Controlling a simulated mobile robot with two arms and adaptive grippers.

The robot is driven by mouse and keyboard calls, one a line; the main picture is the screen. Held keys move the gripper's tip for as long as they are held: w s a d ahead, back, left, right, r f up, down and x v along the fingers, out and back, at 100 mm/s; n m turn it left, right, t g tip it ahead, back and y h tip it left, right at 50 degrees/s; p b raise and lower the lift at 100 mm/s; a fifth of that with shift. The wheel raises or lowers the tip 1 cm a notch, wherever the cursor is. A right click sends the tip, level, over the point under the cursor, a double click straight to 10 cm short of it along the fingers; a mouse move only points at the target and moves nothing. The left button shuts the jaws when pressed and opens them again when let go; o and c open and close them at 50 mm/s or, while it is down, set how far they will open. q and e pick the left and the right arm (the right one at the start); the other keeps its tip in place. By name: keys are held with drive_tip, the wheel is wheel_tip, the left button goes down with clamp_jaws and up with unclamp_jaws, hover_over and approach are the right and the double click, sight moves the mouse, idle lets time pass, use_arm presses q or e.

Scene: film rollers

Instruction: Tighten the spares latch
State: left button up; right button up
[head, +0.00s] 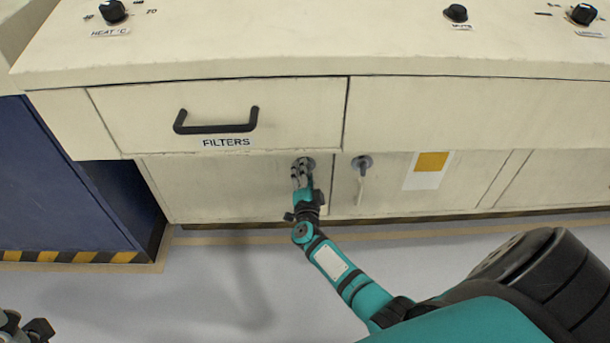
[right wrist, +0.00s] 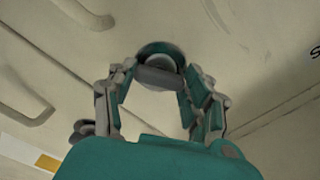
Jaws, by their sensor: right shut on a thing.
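A round grey latch (head: 309,162) sits on the pale cupboard front below the drawer marked FILTERS. My right gripper (head: 303,172) is at this latch, with its fingers closed around it from the front. In the right wrist view the latch (right wrist: 160,62) shows as a round dark-rimmed piece with a grey bar between the two fingertips. The fingers hide part of the latch in the head view. My left gripper (head: 26,329) only partly shows in the lower left corner.
A second grey latch (head: 362,162) with a hanging lever is just to the right. A white and yellow note (head: 427,170) is beyond it. The drawer handle (head: 216,121) juts out above. A blue cabinet (head: 60,180) stands left. The floor in front is clear.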

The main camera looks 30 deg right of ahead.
drive_tip(key=m+b, duration=0.1)
drive_tip(key=m, duration=0.3)
drive_tip(key=shift+f+m, duration=0.1)
drive_tip(key=shift+m, duration=0.3)
idle(0.4)
drive_tip(key=o, duration=1.2)
drive_tip(key=shift+d, duration=0.1)
drive_tip(key=shift+s, duration=0.15)
drive_tip(key=v, duration=1.2)
